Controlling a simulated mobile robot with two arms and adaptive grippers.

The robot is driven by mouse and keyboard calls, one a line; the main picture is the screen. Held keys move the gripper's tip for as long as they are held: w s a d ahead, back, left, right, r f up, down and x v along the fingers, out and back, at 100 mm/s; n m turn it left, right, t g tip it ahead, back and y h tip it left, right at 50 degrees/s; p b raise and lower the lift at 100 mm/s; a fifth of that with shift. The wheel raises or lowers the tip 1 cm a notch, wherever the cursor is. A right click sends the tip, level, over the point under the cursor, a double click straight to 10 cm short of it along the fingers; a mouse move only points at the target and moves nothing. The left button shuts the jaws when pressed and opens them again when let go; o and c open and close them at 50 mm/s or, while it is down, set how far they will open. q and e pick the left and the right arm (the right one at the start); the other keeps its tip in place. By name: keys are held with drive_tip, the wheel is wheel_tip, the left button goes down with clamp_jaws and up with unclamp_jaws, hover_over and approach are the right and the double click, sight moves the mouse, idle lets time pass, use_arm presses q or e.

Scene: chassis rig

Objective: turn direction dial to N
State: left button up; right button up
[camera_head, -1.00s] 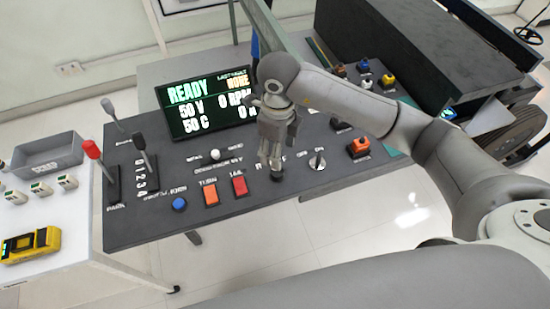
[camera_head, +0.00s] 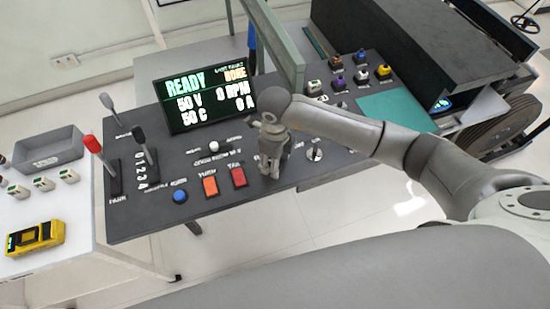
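My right arm comes in from the right over the dark control panel (camera_head: 225,203). My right gripper (camera_head: 271,175) points down at the panel, just right of the red button. The direction dial is not visible; the gripper covers the spot where the R and F letters showed earlier. The fingers look close together, but I cannot tell whether they are shut or hold the dial. My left gripper is not in view.
Near the gripper are a red button (camera_head: 238,177), an orange button (camera_head: 210,186), a white knob (camera_head: 214,146) and a toggle switch (camera_head: 315,148). A screen (camera_head: 205,100) reading READY stands behind. Levers (camera_head: 145,150) rise at the left. A green post (camera_head: 285,45) stands behind the arm.

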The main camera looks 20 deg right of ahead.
drive_tip(key=c, duration=0.7)
drive_tip(key=shift+c, duration=0.2)
drive_tip(key=shift+m, duration=0.3)
drive_tip(key=m+b, duration=0.1)
drive_tip(key=m, duration=0.2)
drive_tip(key=m+b, duration=0.1)
drive_tip(key=m, duration=0.4)
drive_tip(key=o, duration=1)
drive_tip(key=shift+o, duration=0.2)
